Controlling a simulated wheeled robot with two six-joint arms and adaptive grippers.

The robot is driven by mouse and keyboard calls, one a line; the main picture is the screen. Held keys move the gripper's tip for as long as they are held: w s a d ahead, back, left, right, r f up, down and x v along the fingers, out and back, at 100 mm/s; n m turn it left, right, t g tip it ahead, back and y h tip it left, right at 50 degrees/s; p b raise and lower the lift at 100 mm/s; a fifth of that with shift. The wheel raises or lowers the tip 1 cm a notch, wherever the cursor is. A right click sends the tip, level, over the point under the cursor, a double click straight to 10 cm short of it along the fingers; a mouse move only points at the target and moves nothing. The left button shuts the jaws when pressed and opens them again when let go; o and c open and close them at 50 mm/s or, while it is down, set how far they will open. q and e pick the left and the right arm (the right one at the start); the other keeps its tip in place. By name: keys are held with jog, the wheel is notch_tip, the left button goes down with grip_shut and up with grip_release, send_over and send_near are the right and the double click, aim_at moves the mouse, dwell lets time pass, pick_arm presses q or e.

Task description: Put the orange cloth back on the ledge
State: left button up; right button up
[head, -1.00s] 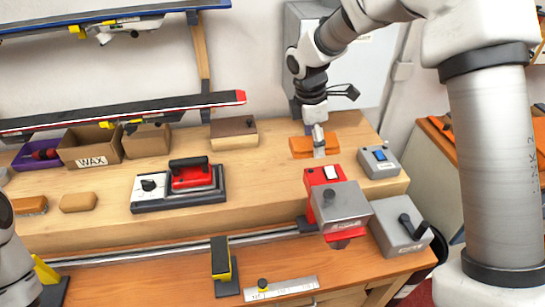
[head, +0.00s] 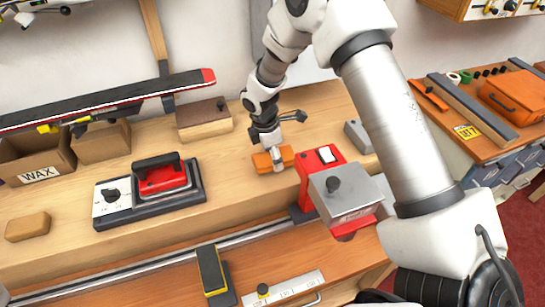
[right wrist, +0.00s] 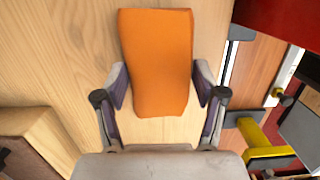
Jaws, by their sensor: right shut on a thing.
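The orange cloth (head: 261,162) is a small folded pad over the pale wooden ledge (head: 239,185), just left of the red and grey machine. My right gripper (head: 277,161) reaches down from above and is shut on the cloth across its middle. In the right wrist view the cloth (right wrist: 157,55) sits between the two fingers (right wrist: 159,92), with wood showing around it. I cannot tell whether the cloth touches the ledge or is just above it. My left gripper is not in view.
The red and grey machine (head: 345,193) stands close right of the cloth. The ledge between iron and cloth is clear.

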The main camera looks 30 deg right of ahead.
aim_at(266, 158)
notch_tip(266, 158, down, 2)
jog(key=o, duration=1.1)
jog(key=shift+f, duration=0.1)
jog(key=shift+r, duration=0.55)
notch_tip(266, 158, up, 11)
jog(key=a+b, duration=0.1)
jog(key=b, duration=0.1)
jog(key=shift+w+a+b, duration=0.25)
jog(key=shift+a+b, duration=0.05)
jog(key=shift+a, duration=0.1)
